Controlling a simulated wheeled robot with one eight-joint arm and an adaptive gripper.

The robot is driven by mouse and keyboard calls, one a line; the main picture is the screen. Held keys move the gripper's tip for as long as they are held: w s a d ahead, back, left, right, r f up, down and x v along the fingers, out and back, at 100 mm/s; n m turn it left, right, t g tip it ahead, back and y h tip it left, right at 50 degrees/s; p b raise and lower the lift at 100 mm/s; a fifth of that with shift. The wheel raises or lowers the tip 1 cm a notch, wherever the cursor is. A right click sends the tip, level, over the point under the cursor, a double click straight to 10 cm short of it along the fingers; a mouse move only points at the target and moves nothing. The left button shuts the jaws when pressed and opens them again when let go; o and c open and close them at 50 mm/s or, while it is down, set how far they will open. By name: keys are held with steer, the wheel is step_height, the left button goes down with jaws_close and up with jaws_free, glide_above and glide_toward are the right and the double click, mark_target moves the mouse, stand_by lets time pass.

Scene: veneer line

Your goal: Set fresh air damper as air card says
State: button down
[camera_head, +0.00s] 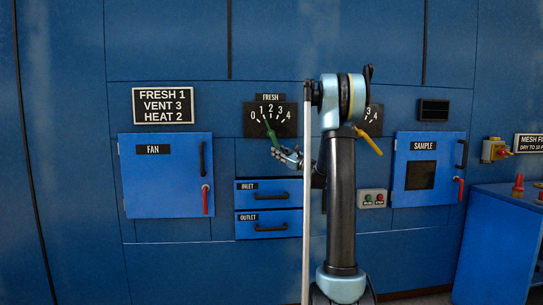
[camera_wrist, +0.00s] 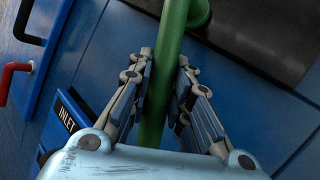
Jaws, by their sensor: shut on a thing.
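The air card (camera_head: 163,105) reads FRESH 1, VENT 3, HEAT 2. The fresh air damper's black dial plate (camera_head: 286,128), marked 0 to 4, is under the FRESH label (camera_head: 270,97). Its green lever (camera_head: 270,132) slants from upper left to lower right, with its upper end towards the 1. My gripper (camera_head: 279,152) is at the lever's lower end. In the wrist view, the fingers of my gripper (camera_wrist: 165,95) are on either side of the green lever (camera_wrist: 172,45), shut on it.
My arm covers most of a second dial (camera_head: 376,115) with a yellow lever (camera_head: 369,139). Below are the INLET (camera_head: 250,197) and OUTLET (camera_head: 250,229) drawers. The FAN door (camera_head: 155,185) is left, the SAMPLE door (camera_head: 405,200) right. A blue cabinet (camera_head: 495,235) stands far right.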

steer(key=c, duration=1.4)
jaws_free()
steer(key=shift+c, duration=0.2)
steer(key=shift+s+d, duration=0.1)
steer(key=v, duration=1.1)
steer(key=shift+s+d, duration=0.25)
steer(key=shift+f, duration=0.15)
